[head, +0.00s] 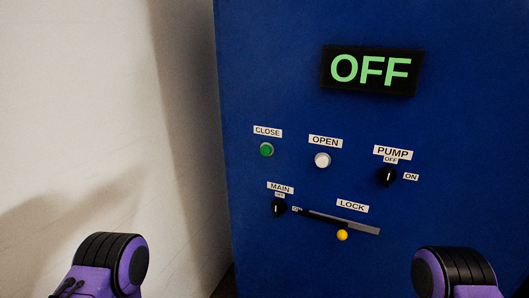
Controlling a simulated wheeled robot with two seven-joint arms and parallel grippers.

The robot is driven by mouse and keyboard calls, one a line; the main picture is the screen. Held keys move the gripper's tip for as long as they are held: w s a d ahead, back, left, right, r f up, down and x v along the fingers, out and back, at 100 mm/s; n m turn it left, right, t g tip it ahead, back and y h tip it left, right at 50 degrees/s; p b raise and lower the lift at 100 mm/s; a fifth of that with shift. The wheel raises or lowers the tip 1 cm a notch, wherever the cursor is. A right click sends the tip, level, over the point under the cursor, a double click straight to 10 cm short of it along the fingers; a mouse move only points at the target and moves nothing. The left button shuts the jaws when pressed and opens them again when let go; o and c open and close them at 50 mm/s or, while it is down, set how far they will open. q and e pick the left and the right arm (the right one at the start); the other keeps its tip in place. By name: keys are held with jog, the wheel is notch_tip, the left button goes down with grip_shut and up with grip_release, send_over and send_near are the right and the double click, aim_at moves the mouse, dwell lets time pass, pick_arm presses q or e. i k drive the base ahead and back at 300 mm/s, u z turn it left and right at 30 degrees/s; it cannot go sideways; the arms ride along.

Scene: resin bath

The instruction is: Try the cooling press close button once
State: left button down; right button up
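A blue press panel (300,80) fills the right and middle of the head view. The green close button (266,150) sits under a CLOSE label on its left part. A white button (322,160) under OPEN is to its right. Dark display (371,71) reads OFF in green. A black pump knob (387,177) is at right, with OFF and ON labels. A black main knob (279,208) is below the close button. Purple and black parts of my two arms show at the bottom left and bottom right, apart from the buttons. Neither gripper's fingers are visible.
A LOCK label (352,206) stands above a dark and grey bar (345,222) with a yellow knob (342,235). A pale wall (80,110) with shadows is at the left. The space before the buttons looks clear.

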aim_at(266, 150)
jog(key=k, duration=0.5)
jog(key=z, duration=0.95)
jog(key=i, duration=0.7)
jog(key=u, duration=0.4)
